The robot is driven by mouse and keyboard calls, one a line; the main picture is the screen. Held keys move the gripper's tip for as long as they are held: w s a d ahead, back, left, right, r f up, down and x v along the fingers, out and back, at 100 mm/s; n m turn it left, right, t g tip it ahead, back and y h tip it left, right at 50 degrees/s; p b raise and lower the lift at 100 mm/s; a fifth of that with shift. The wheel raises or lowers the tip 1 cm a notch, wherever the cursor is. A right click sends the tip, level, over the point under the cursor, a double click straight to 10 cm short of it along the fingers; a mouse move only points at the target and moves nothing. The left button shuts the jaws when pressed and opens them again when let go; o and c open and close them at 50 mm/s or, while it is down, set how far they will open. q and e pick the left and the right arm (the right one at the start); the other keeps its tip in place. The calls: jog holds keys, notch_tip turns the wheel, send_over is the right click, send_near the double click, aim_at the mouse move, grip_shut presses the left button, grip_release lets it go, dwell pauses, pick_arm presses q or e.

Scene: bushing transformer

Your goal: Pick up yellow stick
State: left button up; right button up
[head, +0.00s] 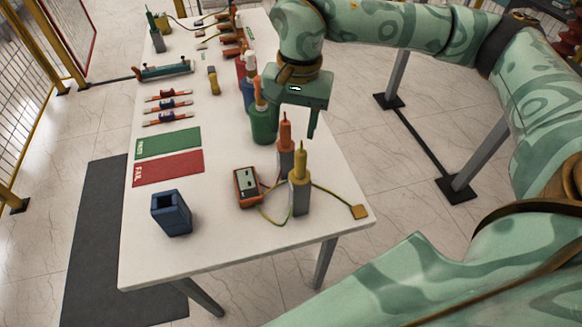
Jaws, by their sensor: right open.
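A yellow stick (300,164) stands upright in a grey block near the right front edge of the white table (262,265). My right gripper (292,118) is open and points down, behind and above the stick, apart from it. One finger shows clearly beside a green cylinder with an orange top (264,124); I cannot tell whether they touch. An orange stick (285,130) in a dark block stands just behind the yellow one, between it and my right gripper. My left gripper is not in view.
A blue holder (171,212) stands at front left. Red (168,168) and green (168,143) mats lie left. Several tools and cylinders stand farther back.

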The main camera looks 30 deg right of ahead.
aim_at(300, 152)
jog(key=shift+w+d+f+h, duration=0.15)
jog(key=shift+d+h, duration=0.1)
jog(key=shift+d, duration=0.3)
jog(key=shift+w+d+f+h, duration=0.1)
jog(key=shift+d+h, duration=0.15)
jog(key=shift+d, duration=0.3)
notch_tip(300, 152, down, 9)
jog(key=shift+r, duration=0.1)
jog(key=shift+a+f, duration=0.1)
jog(key=shift+f, duration=0.55)
notch_tip(300, 152, down, 5)
jog(key=shift+s+r+p, duration=0.1)
jog(key=shift+p, duration=0.2)
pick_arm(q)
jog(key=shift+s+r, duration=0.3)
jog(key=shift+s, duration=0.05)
pick_arm(e)
jog(key=c, duration=1.1)
